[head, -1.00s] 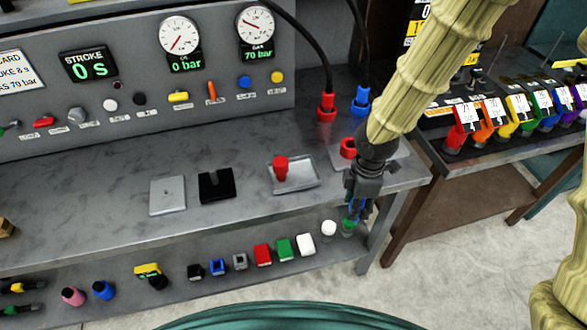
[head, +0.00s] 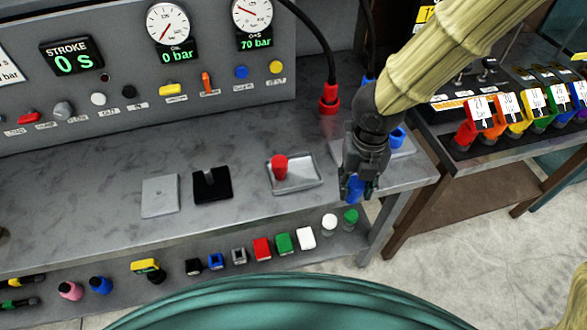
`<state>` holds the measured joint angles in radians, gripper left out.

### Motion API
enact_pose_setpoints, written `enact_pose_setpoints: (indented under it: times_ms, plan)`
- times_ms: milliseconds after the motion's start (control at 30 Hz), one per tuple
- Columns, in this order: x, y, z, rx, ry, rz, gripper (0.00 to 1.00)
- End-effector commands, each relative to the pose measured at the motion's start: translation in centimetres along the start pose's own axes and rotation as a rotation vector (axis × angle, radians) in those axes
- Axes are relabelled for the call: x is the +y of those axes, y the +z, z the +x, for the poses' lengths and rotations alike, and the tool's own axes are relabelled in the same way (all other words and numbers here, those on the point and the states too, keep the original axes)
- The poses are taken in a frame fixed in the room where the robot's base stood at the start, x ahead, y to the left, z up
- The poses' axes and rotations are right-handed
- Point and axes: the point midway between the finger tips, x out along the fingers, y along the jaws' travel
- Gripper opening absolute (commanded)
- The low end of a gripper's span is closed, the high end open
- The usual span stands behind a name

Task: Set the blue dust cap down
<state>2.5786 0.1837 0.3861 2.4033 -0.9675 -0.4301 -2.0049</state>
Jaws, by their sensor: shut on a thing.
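My gripper (head: 354,193) is shut on the blue dust cap (head: 353,188), which shows between the fingertips near the bench's front right edge. The cap appears held clear of the bench top. A grey tray (head: 307,183) lies on the bench to the left of my gripper. A red cap (head: 279,166) stands in this tray, with bare tray surface around it. A blue ring-like fitting (head: 397,138) sits on a plate (head: 404,152) just right of my wrist. My arm and gripper hide the left part of that plate.
A black block (head: 212,188) and a grey plate (head: 160,196) lie left of the tray. Small coloured items, including a green-topped one (head: 350,217), line the lower shelf. Bench surface between black block and tray is clear.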

Motion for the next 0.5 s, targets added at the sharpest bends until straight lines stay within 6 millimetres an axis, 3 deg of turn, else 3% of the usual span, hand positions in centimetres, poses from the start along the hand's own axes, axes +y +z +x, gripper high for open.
enact_pose_setpoints:
  times_ms: [167,500]
  plan:
    - [0.9,0.9,-0.1,0.001,-0.001,-0.027,0.14]
    - [5.5,5.9,0.4,0.001,-0.001,-0.024,0.14]
